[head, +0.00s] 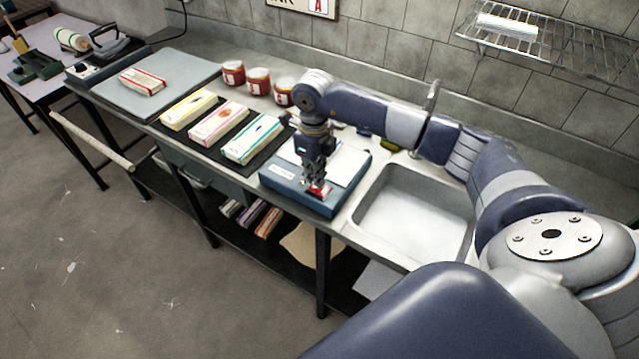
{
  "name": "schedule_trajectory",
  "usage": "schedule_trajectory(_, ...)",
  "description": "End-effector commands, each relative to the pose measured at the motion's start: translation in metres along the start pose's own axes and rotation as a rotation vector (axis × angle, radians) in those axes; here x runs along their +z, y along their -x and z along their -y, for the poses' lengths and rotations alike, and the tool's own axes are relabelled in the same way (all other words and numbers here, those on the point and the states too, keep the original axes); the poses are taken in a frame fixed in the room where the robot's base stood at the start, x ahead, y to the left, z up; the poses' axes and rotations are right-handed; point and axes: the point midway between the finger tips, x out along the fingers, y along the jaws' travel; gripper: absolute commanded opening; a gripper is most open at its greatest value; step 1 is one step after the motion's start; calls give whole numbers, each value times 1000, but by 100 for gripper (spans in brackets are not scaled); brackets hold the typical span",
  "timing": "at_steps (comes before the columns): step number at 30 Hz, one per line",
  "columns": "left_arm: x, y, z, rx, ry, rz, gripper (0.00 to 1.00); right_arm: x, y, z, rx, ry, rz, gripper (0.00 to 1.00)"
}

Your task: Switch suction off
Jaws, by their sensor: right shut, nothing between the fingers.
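A blue box with a pale top panel (352,166) stands on the counter just left of the sink. A small red part (322,191), which looks like its switch, sits at the box's front edge. My right gripper (316,184) points down over that front edge, with its shut, empty fingertips at or just above the red part. Whether they touch it, and which way the switch is set, I cannot tell. The gripper and wrist hide part of the box's top. My left gripper is not in view.
A sink (415,212) lies right of the box. Yellow, pink and green cloth packs lie on a dark mat to its left, with red-labelled jars (258,80) behind. A grey board (185,66) holds a red-and-white pack (142,82). A wire rack (560,45) hangs above right.

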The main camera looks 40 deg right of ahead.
Motion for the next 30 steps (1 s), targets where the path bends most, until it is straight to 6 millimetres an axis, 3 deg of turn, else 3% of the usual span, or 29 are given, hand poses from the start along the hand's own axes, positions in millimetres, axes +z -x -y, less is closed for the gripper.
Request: schedule_trajectory(30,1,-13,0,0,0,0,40,0,-17,0,0,0,-1,0)
